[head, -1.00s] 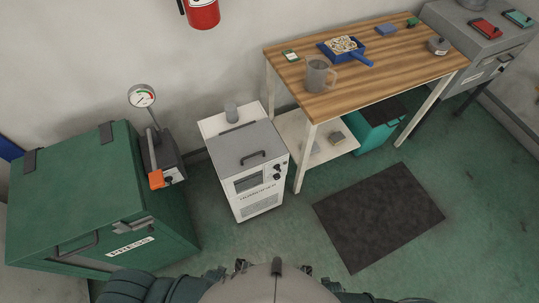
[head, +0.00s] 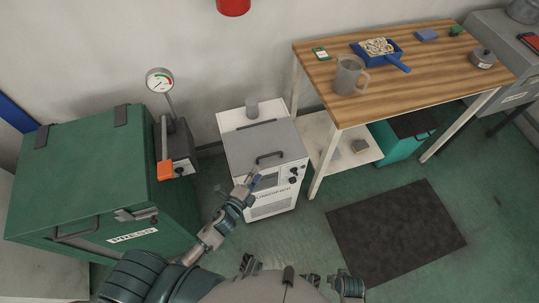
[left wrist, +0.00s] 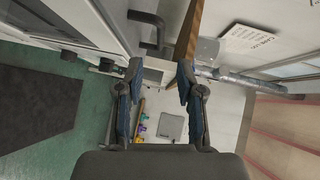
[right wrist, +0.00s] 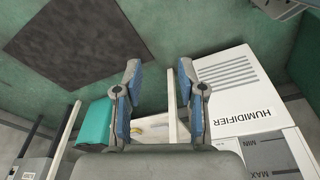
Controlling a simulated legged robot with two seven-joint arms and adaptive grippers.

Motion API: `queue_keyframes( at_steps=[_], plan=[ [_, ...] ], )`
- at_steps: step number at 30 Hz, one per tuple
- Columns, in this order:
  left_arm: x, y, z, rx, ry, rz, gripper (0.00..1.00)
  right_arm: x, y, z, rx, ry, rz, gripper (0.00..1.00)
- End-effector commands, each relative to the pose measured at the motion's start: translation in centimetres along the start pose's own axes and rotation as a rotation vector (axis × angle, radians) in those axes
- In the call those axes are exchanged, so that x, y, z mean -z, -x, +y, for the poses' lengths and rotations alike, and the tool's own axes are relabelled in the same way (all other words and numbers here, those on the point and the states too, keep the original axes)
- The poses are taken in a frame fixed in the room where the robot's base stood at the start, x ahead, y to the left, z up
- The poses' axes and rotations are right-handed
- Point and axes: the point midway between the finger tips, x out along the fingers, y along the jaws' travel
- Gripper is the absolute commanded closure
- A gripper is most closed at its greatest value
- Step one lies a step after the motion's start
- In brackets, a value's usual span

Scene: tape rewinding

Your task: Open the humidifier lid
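The humidifier (head: 270,198) is a white box with a grey lid (head: 255,140) on top. The lid lies shut and has a dark bar handle (head: 270,157) near its front edge. My left gripper (head: 251,181) is just in front of the humidifier, near and below the handle. In the left wrist view my left gripper (left wrist: 160,82) is open and empty, with the dark handle (left wrist: 147,18) ahead of it, apart from the fingers. My right gripper (right wrist: 158,75) is open and empty in the right wrist view, with the humidifier's labelled front (right wrist: 240,95) at its right.
A wooden-topped table (head: 420,70) stands close on the right, holding a mug (head: 347,76) and a blue dustpan (head: 376,50). A dark mat (head: 395,230) lies on the otherwise open floor.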

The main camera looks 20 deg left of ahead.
Motion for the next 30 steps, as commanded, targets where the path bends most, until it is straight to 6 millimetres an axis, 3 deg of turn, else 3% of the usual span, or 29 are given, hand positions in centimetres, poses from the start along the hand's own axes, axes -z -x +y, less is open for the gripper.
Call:
queue_keyframes(
  at_steps=[6,13,18,27,30],
  plan=[
    [0.0,-5.5,0.0,0.001,0.001,-0.001,0.63,0.2,0.7,0.0,0.001,-0.001,0.001,0.6],
    [0.0,-9.4,0.2,-0.001,0.002,-0.001,0.63,0.5,2.0,0.1,-0.001,-0.003,0.006,0.6],
    [-0.1,-10.7,0.1,-0.002,0.003,-0.002,0.63,0.8,2.7,0.2,-0.002,-0.004,0.01,0.6],
    [0.0,-10.8,0.1,-0.002,0.003,-0.001,0.63,0.8,2.9,0.2,-0.002,-0.004,0.011,0.6],
    [0.0,-10.8,0.1,-0.002,0.003,-0.002,0.88,0.8,2.9,0.1,-0.002,-0.004,0.011,0.6]
  ],
)
